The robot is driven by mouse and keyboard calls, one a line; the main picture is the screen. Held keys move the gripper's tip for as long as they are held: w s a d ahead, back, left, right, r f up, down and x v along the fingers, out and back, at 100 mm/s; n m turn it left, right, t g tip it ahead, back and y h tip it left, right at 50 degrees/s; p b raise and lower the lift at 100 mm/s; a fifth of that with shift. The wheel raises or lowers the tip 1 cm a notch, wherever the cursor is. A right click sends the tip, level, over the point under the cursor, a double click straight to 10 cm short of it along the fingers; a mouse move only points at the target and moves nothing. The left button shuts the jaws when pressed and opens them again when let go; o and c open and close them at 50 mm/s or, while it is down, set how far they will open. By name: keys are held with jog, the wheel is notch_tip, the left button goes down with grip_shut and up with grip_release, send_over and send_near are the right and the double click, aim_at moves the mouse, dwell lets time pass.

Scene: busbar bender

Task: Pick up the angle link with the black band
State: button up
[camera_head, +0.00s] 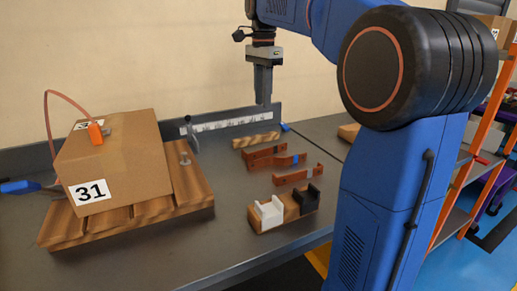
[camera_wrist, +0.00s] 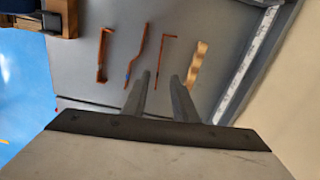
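Several copper-coloured links lie on the grey table. The far one (camera_head: 262,152) has an angled end and shows as a thin L-shape in the wrist view (camera_wrist: 164,38). A middle, stepped link (camera_head: 280,163) has a blue band; it also shows in the wrist view (camera_wrist: 138,50). The near link (camera_head: 290,178) has a greyish band and shows in the wrist view (camera_wrist: 103,50) with a bent end. I cannot clearly make out a black band on any link. My gripper (camera_head: 263,101) points down, above the table behind the links. Its fingers (camera_wrist: 160,80) are apart and empty.
A cardboard box (camera_head: 120,165) marked 31 sits on a wooden pallet (camera_head: 190,187) at left. A wooden block (camera_head: 288,208) with a white and a black holder stands near the table's front. A wooden strip (camera_head: 256,140) lies by the scaled rail (camera_head: 225,124) behind.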

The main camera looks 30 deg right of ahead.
send_over(265, 150)
jog(key=f, duration=1.2)
jog(key=shift+w+a, duration=0.2)
jog(key=shift+a, duration=0.2)
jog(key=shift+s+d+f, duration=0.1)
jog(key=shift+d+f, duration=0.1)
jog(key=shift+f, duration=1.15)
jog(key=shift+d+f, duration=0.15)
jog(key=shift+f, duration=1.15)
jog(key=shift+c, duration=0.4)
grip_shut()
